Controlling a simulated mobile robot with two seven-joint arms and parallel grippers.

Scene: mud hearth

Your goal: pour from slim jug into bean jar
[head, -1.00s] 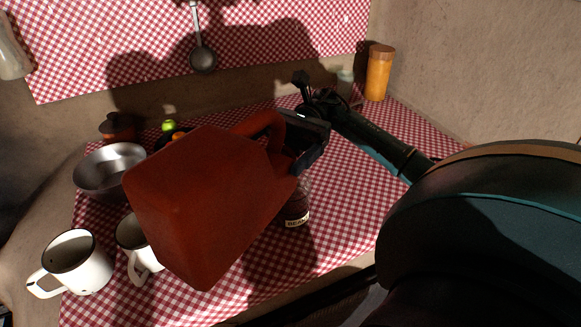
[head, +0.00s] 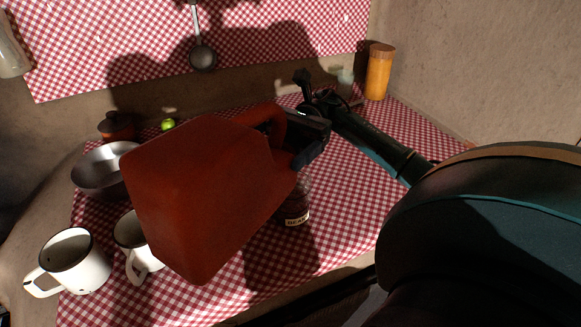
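The slim jug (head: 205,200) is red-brown and boxy, with a loop handle at its upper right. It hangs tilted above the checked cloth, in front of the bean jar. My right gripper (head: 300,135) comes in from the right and is shut on the jug's handle. The bean jar (head: 298,212) stands on the cloth; its lower part with a pale label shows just right of the jug, and the rest is hidden behind the jug and gripper. The jug's mouth and any flow cannot be made out. My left gripper is not in view.
Two white enamel mugs (head: 75,262) stand at the front left. A metal bowl (head: 98,172), a lidded brown pot (head: 117,127) and a green fruit (head: 168,125) are behind. An orange canister (head: 379,72) is at the back right. The cloth (head: 350,190) right of the jar is clear.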

